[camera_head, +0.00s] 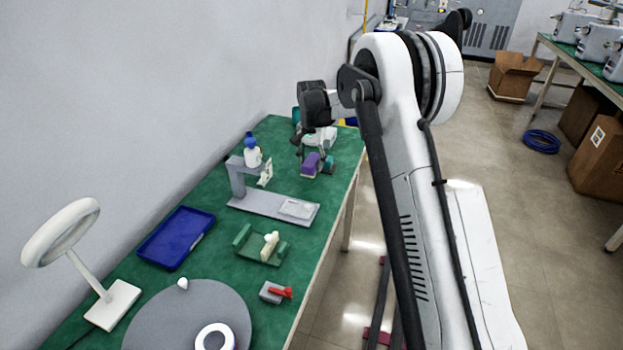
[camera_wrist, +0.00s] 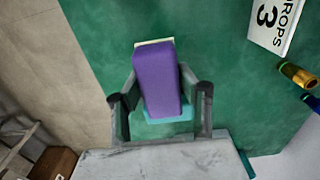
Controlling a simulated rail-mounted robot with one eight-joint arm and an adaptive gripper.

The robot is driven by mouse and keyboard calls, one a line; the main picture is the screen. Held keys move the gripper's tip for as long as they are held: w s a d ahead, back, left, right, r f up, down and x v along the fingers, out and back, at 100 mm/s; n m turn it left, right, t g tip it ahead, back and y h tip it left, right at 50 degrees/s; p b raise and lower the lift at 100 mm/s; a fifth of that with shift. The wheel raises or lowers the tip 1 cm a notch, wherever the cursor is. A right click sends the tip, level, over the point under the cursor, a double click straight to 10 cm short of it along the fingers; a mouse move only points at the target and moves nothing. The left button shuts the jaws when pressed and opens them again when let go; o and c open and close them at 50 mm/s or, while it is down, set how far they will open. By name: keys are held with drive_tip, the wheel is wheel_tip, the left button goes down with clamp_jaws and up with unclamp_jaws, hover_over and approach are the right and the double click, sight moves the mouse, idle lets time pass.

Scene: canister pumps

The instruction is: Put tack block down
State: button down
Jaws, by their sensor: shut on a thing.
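The tack block, a purple block (camera_head: 310,164), is at the far part of the green table in the head view. In the wrist view the purple block (camera_wrist: 157,80) sits between my two fingers, with a pale strip at its upper end and a teal part at its lower end. My gripper (camera_head: 314,158) points down and is shut on the block; it also shows in the wrist view (camera_wrist: 160,98). Whether the block's underside touches the table, I cannot tell. My fingers hide part of it in the head view.
The green table (camera_head: 205,195) holds a grey stand (camera_head: 270,204), a blue tray (camera_head: 177,238), a green fixture (camera_head: 262,250) and a grey disc (camera_head: 150,320). A white card marked DROPS 3 (camera_wrist: 276,24) lies near small cylinders (camera_wrist: 297,76). The table edge is close to the block.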

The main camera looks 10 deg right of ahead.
sight(312, 183)
drive_tip(key=shift+f, duration=2.55)
drive_tip(key=shift+f, duration=0.15)
drive_tip(key=c, duration=1.2)
unclamp_jaws()
drive_tip(key=shift+o, duration=0.2)
